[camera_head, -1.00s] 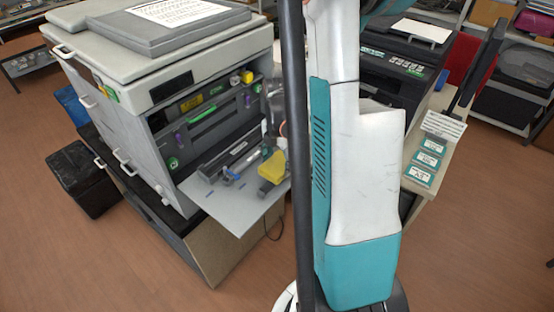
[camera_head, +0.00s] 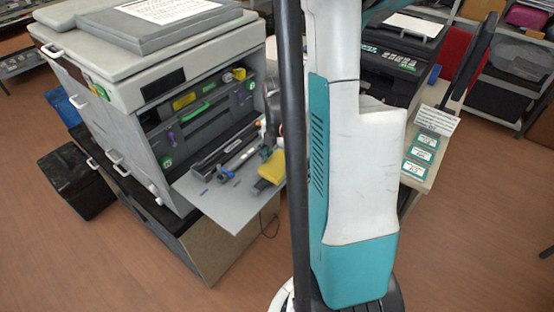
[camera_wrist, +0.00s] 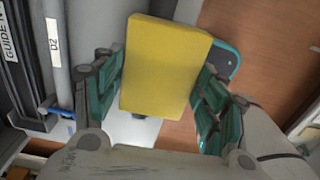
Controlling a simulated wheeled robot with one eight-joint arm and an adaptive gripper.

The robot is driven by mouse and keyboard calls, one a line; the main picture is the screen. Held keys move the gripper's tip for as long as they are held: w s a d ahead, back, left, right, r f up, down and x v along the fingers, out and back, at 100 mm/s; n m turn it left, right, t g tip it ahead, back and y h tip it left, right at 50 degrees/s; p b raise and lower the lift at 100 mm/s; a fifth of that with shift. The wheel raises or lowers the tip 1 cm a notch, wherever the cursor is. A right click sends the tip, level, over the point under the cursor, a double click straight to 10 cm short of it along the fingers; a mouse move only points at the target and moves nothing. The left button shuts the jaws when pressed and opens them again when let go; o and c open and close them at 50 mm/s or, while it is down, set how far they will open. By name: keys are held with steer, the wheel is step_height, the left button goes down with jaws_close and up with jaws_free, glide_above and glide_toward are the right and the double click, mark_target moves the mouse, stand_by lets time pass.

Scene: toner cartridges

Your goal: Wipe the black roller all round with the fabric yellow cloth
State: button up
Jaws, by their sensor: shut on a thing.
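The yellow cloth (camera_wrist: 165,65) is a thick block held between the teal-padded fingers of my gripper (camera_wrist: 158,95), which is shut on it. In the head view the cloth (camera_head: 271,168) is over the right part of the grey fold-down tray (camera_head: 235,212) of the large printer. A long dark roller-like part (camera_head: 222,155) lies on the tray, left of the cloth. In the wrist view a grey cylinder (camera_wrist: 55,60) marked "D2" runs along the left, apart from the cloth. I cannot tell for sure which part is the black roller.
The large grey printer (camera_head: 125,90) stands open at the left, with a black bin (camera_head: 75,180) beside it. A blue tool (camera_head: 224,174) lies on the tray. A smaller black printer (camera_head: 400,55) is on a table at the right. The floor in front is clear.

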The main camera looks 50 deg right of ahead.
steer(key=shift+s, duration=0.2)
steer(key=shift+s, duration=0.35)
steer(key=shift+s, duration=0.1)
steer(key=shift+s+d, duration=0.1)
steer(key=shift+s, duration=0.3)
steer(key=shift+r+p, duration=2.35)
steer(key=shift+r, duration=1.25)
steer(key=shift+f, duration=0.1)
